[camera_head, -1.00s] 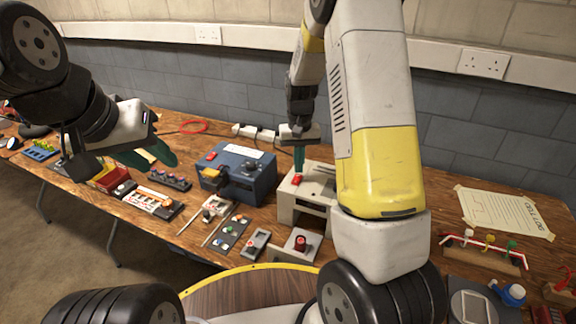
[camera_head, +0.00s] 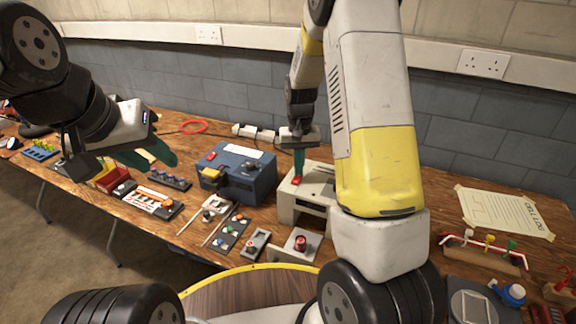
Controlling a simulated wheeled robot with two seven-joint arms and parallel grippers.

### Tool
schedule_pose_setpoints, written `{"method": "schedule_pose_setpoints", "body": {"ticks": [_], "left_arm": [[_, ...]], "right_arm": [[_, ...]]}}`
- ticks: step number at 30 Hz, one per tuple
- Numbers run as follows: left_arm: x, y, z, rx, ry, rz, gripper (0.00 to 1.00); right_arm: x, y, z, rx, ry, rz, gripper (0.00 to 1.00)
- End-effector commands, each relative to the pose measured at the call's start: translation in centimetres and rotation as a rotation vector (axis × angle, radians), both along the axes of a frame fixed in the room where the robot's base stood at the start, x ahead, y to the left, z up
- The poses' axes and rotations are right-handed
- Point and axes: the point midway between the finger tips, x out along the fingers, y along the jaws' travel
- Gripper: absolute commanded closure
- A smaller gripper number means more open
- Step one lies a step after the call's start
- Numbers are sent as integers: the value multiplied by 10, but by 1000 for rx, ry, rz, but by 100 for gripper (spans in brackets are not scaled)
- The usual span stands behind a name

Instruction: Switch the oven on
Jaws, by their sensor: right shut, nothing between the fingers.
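The oven appears to be the beige box (camera_head: 313,184) in the middle of the table, with an opening in its front and a small red switch (camera_head: 296,181) on its top. My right gripper (camera_head: 299,170) points straight down over the box, its green fingers shut and empty. Its fingertips are at the red switch and partly hide it; I cannot tell if they press it. My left gripper (camera_head: 152,156) hangs over the left part of the table, away from the box. Its green fingers are seen at a slant, so their opening is unclear.
A blue box (camera_head: 240,175) with a black knob stands left of the beige box. A small block with a red button (camera_head: 301,243) sits in front. Several small panels lie to the left. A paper sheet (camera_head: 506,212) and a rack lie to the right, beyond my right arm.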

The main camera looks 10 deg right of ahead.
Motion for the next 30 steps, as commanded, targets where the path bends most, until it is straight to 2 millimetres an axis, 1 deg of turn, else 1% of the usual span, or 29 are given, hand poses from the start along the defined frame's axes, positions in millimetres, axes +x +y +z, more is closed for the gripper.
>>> {"method": "schedule_pose_setpoints", "body": {"ticks": [20, 23, 30], "left_arm": [[0, 0, 0, 0, 0, 0, 64], [0, 0, 0, 0, 0, 0, 64], [0, 0, 0, 0, 0, 0, 64]], "right_arm": [[0, 0, -10, 0, 1, 0, 100], [0, 0, -7, 0, 0, 0, 100], [0, 0, 11, 1, -2, 0, 100]]}}
